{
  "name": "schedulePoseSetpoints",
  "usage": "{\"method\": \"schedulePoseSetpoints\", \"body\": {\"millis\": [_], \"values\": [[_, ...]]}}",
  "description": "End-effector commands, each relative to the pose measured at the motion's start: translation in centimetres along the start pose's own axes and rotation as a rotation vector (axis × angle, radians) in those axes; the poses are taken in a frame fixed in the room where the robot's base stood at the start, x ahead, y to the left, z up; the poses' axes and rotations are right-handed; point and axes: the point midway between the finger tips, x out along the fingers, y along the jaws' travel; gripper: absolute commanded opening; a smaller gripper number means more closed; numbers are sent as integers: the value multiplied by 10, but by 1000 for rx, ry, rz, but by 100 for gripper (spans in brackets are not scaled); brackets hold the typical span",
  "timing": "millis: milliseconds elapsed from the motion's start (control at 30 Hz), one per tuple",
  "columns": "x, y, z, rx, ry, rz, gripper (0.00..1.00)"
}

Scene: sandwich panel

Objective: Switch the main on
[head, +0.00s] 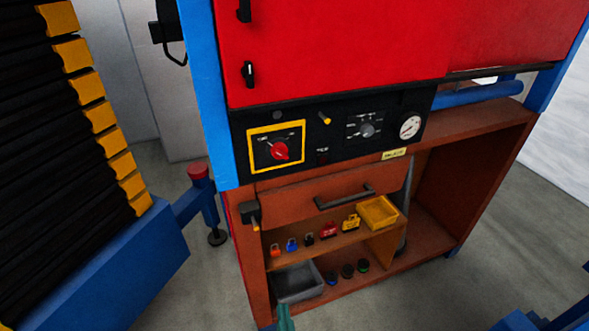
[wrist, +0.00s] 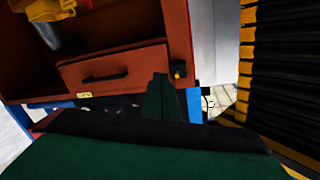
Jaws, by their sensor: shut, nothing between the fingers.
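The main switch is a red rotary knob (head: 280,151) on a dark plate with a yellow frame (head: 250,153), at the left end of the black control panel (head: 340,150) in the head view. Its exact turn position is too small to read. My gripper shows in the wrist view as dark green fingers (wrist: 160,97), shut and empty. A green tip, likely my gripper, also shows at the bottom edge of the head view, below and apart from the switch. In the wrist view the knob cannot be made out; the panel is mostly hidden behind the gripper.
A drawer with a dark handle (head: 345,196) lies below the panel. Shelves under it hold several padlocks, a yellow tray (head: 378,213) and a grey bin (head: 297,282). A selector (head: 367,130) and gauge (head: 410,127) are right of the switch. Black bellows (head: 70,120) stand at left.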

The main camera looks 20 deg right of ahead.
Motion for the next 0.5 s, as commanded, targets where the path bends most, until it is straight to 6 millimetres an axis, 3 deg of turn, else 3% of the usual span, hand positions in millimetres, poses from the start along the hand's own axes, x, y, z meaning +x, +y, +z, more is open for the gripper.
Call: {"method": "schedulePoseSetpoints", "body": {"millis": [33,200,500], "values": [[17,0,-16,27,28,0,0],[62,4,-64,130,87,-2,0],[124,5,-166,305,185,-37,0]]}}
